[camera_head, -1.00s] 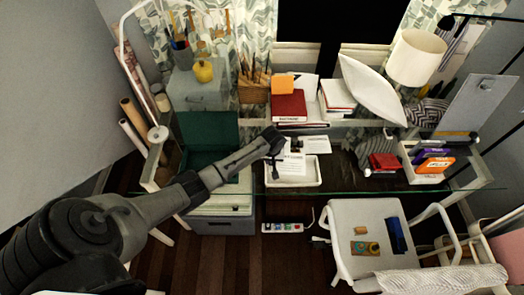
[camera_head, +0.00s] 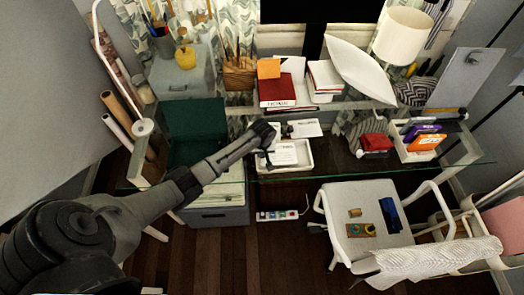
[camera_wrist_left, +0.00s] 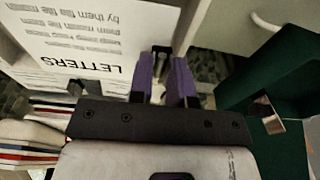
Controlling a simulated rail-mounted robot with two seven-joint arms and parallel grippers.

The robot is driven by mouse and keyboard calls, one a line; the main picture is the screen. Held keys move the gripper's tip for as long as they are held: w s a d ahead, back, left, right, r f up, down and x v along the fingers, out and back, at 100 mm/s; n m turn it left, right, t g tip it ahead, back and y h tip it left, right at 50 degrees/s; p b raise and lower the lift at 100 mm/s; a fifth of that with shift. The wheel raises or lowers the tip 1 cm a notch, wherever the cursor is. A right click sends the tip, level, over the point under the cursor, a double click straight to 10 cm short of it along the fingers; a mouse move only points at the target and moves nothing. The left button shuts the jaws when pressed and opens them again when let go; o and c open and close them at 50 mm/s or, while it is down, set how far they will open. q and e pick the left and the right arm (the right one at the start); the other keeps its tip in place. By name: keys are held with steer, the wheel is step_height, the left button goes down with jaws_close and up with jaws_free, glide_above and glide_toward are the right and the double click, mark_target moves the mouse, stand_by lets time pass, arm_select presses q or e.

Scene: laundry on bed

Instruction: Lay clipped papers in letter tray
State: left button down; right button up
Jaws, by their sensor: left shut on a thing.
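The white letter tray (camera_head: 308,167) sits at the middle of the glass desk. White papers printed with text (camera_head: 287,153) show at the tray, over its opening. Another printed sheet (camera_head: 306,128) lies just behind it, with a small black clip by its left side. My left gripper (camera_head: 266,158) is at the tray's left end, pointing down. In the left wrist view its purple fingers (camera_wrist_left: 167,82) are shut on a small dark piece, probably the papers' clip. A sheet headed LETTERS (camera_wrist_left: 95,40) is left of the fingers. My right gripper is out of view.
A green open box (camera_head: 194,120) stands left of the tray, near my left arm. Red books (camera_head: 277,92) and a white pillow (camera_head: 357,70) are behind. A bin of boxes (camera_head: 405,150) stands at right. A white chair (camera_head: 345,195) is in front.

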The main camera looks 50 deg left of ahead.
arm_select(q)
steer(key=shift+f, duration=0.1)
steer(key=c, duration=1.2)
jaws_free()
steer(key=shift+o, duration=1.1)
step_height(320, 180, up, 14)
steer(key=d, duration=0.1)
steer(key=shift+s+d+f+p, duration=0.15)
steer(key=shift+s+d+p, duration=0.05)
steer(key=shift+s+p, duration=0.25)
